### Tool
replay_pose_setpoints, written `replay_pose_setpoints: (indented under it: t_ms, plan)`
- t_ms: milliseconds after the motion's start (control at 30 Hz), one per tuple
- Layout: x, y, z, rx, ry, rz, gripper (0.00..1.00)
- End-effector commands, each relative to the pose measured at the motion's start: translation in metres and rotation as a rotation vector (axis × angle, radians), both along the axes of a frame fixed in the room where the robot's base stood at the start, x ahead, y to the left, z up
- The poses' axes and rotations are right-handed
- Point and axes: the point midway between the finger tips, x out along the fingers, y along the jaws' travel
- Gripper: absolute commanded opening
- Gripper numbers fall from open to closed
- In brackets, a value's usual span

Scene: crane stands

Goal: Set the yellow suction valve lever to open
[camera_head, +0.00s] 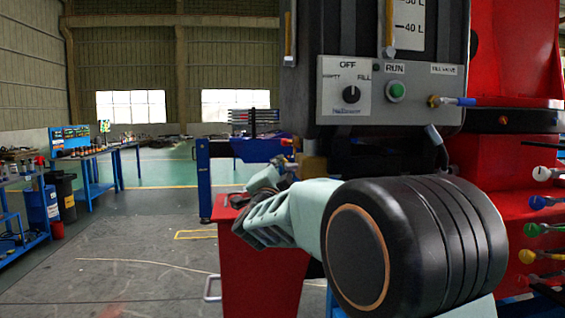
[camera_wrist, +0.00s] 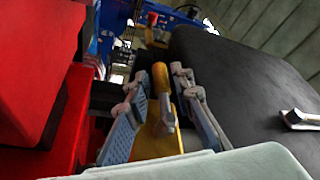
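A yellow lever (camera_wrist: 161,84) stands between the two fingers of my gripper (camera_wrist: 157,98) in the wrist view. A gap shows on both sides of it, and I cannot see either finger touching it. My gripper is open. In the head view my gripper (camera_head: 262,190) is left of the grey panel's lower edge, beside a yellow-brown block (camera_head: 312,166). My wrist hides much of that area, and the lever cannot be made out clearly there. I cannot tell the lever's valve position.
A grey control panel (camera_head: 345,118) with a knob and green button hangs above my arm. A blue-handled fill valve (camera_head: 458,101) sticks out at its right. Red machinery (camera_head: 515,50) carries several colored levers at the right. A red cabinet (camera_head: 262,275) stands below my gripper. Open floor lies left.

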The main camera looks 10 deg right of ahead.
Motion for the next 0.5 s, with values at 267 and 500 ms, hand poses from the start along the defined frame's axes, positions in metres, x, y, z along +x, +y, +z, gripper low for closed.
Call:
replay_pose_setpoints:
  t_ms: [267,500]
  plan:
    - [0.03,-0.01,0.007,0.0,0.001,0.001,0.21]
    - [0.035,-0.012,0.008,-0.001,0.0,0.001,0.21]
